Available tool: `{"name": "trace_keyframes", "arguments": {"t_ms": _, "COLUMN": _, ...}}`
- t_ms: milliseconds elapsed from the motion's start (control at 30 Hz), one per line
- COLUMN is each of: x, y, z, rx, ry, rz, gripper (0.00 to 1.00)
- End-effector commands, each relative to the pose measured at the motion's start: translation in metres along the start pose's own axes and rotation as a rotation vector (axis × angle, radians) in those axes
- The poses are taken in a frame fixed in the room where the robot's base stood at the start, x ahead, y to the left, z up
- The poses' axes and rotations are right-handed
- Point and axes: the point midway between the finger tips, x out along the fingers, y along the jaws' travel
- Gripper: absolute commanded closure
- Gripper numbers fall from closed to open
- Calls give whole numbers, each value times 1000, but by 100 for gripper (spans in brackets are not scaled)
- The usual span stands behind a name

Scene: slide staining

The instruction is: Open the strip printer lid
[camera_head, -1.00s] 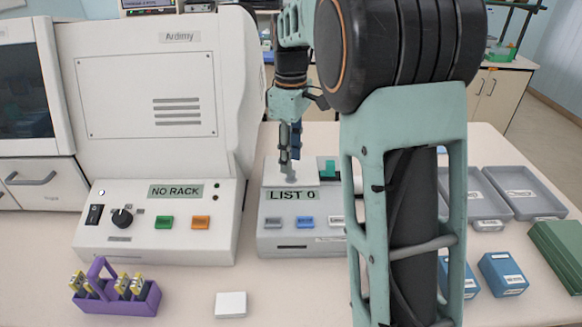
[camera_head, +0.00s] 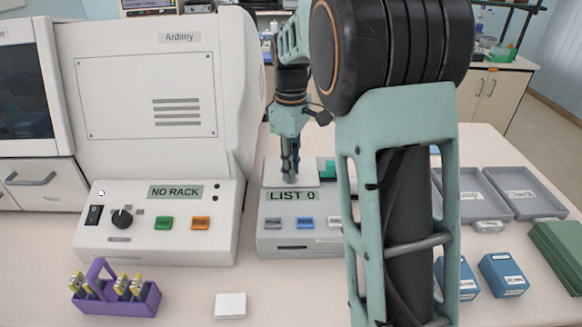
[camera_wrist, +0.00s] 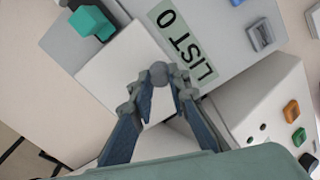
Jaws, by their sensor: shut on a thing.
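The strip printer (camera_head: 345,247) is a low pale box with a display reading "LIST 0" and a row of buttons on its front. Its lid (camera_head: 274,173) is a flat white panel on the top left, seeming to lie flat; it also shows in the wrist view (camera_wrist: 105,80). A small round grey knob (camera_wrist: 158,73) stands on the lid near the display edge. My gripper (camera_head: 290,179) points down over the lid. In the wrist view its fingertips (camera_wrist: 160,86) are shut on the knob. In the head view the fingers hide the knob.
A teal block (camera_head: 327,170) sits on the printer top right of the lid. The large stainer (camera_head: 160,90) with a "NO RACK" display stands close on the left. A purple rack (camera_head: 118,302), a white box (camera_head: 231,305), blue boxes (camera_head: 502,275) and grey trays (camera_head: 525,190) are on the table.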

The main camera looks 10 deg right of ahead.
Motion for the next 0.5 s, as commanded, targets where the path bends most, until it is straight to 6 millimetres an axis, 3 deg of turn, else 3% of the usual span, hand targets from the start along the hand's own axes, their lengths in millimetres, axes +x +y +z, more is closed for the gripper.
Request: {"name": "trace_keyframes", "arguments": {"t_ms": 500, "x": -6, "y": 2, "z": -1, "rx": 1, "ry": 1, "rz": 2, "gripper": 100}}
